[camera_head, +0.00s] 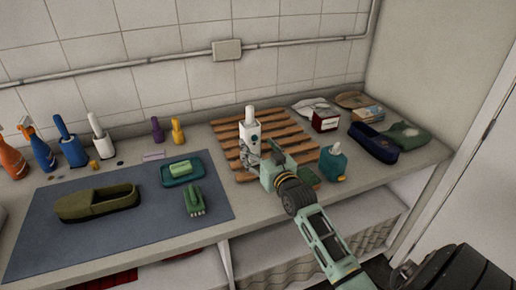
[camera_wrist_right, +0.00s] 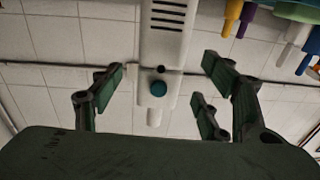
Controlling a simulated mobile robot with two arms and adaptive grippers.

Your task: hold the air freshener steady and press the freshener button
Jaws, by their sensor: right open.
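The air freshener (camera_head: 250,131) is white with a narrow top and stands upright on a slatted wooden rack (camera_head: 297,151) in the head view. In the right wrist view the air freshener (camera_wrist_right: 165,45) shows dark vent slots and a round teal button (camera_wrist_right: 158,88). My right gripper (camera_head: 249,153) is just in front of its lower part. In the wrist view my right gripper (camera_wrist_right: 162,78) is open, with fingers on both sides of the freshener and gaps between. The gripper hides the freshener's base in the head view. My left gripper is not in view.
A teal bottle (camera_head: 333,163) stands right of my right gripper. A red-and-white box (camera_head: 325,121) and dark blue shoe (camera_head: 372,143) lie further right. A teal soap dish (camera_head: 182,173) and green brush (camera_head: 194,201) are left. The blue mat (camera_head: 120,235) has bare room.

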